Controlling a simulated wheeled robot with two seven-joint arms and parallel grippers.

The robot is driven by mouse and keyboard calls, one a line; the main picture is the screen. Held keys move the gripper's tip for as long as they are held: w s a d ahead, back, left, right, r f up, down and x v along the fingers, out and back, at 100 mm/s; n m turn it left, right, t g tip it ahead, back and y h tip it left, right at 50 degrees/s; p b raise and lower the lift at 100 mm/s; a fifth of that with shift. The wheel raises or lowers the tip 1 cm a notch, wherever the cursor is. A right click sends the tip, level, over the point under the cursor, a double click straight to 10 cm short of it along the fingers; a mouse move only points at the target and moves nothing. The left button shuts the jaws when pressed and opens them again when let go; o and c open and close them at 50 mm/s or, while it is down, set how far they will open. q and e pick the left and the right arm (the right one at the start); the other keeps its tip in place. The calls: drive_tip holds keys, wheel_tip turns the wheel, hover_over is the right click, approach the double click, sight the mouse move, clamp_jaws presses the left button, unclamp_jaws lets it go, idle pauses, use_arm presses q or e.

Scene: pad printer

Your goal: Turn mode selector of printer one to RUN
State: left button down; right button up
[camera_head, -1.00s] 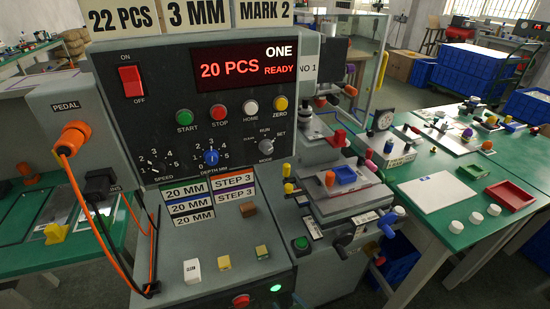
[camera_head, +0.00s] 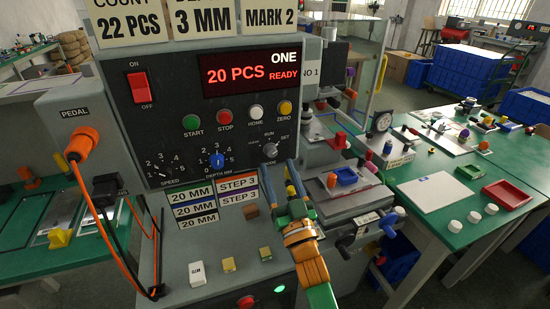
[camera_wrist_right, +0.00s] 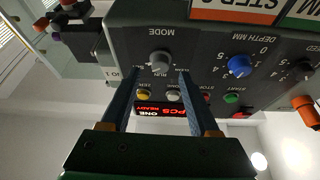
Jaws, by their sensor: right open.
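Printer one's control panel (camera_head: 180,115) fills the left middle of the head view, with "ONE", "20 PCS" and "READY" in lit text. Its mode selector (camera_head: 270,150) is a small grey knob at the lower right, below the word RUN. In the right wrist view the knob (camera_wrist_right: 159,62) shows upside down; I cannot tell clearly where its pointer stands. My right gripper (camera_head: 277,168) is open and empty just in front of and below the knob. In the wrist view its two fingers (camera_wrist_right: 156,74) lie on either side of the knob; contact cannot be told. My left gripper is not in view.
The blue depth knob (camera_head: 217,160) and the speed knob (camera_head: 163,171) sit left of the selector. The zero button (camera_head: 285,108) is above it. An orange pedal cable (camera_head: 83,143) hangs at left.

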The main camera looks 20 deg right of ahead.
sight(274, 155)
drive_tip(key=x, duration=0.3)
drive_tip(key=shift+w, duration=0.25)
clamp_jaws()
drive_tip(key=shift+n+y, duration=0.4)
drive_tip(key=shift+n, duration=0.1)
drive_tip(key=n+y+p, duration=0.1)
drive_tip(key=n+y, duration=0.1)
drive_tip(key=n, duration=0.2)
drive_tip(key=n+g+y+p, duration=0.1)
drive_tip(key=n+y, duration=0.1)
drive_tip(key=n, duration=0.2)
drive_tip(key=shift+d+r+p, duration=0.1)
drive_tip(key=shift+d+p, duration=0.1)
drive_tip(key=shift+p, duration=0.15)
drive_tip(key=n+g+y+p, duration=0.1)
drive_tip(key=n, duration=0.2)
drive_tip(key=n+g+y+p, duration=0.1)
drive_tip(key=n, duration=0.3)
drive_tip(key=shift+d+r+y+p, duration=0.1)
drive_tip(key=shift+d+y+p, duration=0.1)
drive_tip(key=shift+y+p, duration=0.15)
drive_tip(key=shift+n+g, duration=0.3)
unclamp_jaws()
